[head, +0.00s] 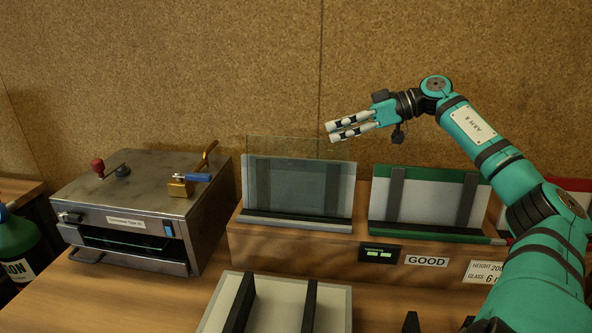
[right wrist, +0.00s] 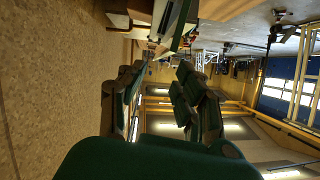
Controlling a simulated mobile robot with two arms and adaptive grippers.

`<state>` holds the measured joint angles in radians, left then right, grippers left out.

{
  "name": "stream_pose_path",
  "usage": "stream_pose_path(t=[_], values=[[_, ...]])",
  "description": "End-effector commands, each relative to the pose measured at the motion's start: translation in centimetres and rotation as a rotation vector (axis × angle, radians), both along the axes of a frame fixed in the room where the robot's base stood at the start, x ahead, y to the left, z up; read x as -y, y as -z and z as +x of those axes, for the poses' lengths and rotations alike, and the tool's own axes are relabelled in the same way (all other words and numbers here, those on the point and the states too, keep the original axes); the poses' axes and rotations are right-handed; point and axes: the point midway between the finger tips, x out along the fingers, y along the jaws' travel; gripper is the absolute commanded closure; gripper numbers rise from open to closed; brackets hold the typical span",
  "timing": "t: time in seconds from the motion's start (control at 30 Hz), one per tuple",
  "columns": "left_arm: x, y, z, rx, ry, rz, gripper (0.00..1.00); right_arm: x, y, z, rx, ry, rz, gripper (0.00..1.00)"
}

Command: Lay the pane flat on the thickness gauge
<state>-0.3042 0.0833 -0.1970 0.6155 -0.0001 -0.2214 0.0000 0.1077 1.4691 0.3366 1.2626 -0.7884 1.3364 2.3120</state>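A clear glass pane (head: 283,147) stands upright in the left, grey-backed slot of the wooden stand (head: 300,250). Its top edge rises above the grey backing. My right gripper (head: 330,132) is just above and right of the pane's top right corner, pointing left, apart from it. In the right wrist view its two fingers (right wrist: 160,95) are spread with nothing between them. I cannot tell for certain which fixture is the thickness gauge. A pale plate with two black bars (head: 277,310) lies at the front middle. My left gripper is not in view.
A metal box machine (head: 125,195) with a brass lever and a front slot stands on the left. A green-edged rack (head: 428,200) stands right of the pane. A small green-lit display (head: 380,254) and a GOOD label (head: 426,261) are on the stand's front. A cork wall is behind.

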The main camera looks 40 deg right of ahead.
Motion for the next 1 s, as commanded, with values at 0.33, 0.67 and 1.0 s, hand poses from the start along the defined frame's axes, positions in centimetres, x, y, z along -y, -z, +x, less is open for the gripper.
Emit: stream_pose_path(t=[0.33,0.67,1.0], values=[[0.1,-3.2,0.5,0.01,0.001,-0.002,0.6,-2.4,1.2,2.6,0.002,0.001,0.002,0.67],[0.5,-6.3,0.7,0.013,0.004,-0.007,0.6,-5.3,2.3,5.5,0.003,-0.001,0.005,0.67],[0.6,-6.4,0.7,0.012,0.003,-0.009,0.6,-5.8,3.1,6.1,0.0,0.001,0.001,0.67]])
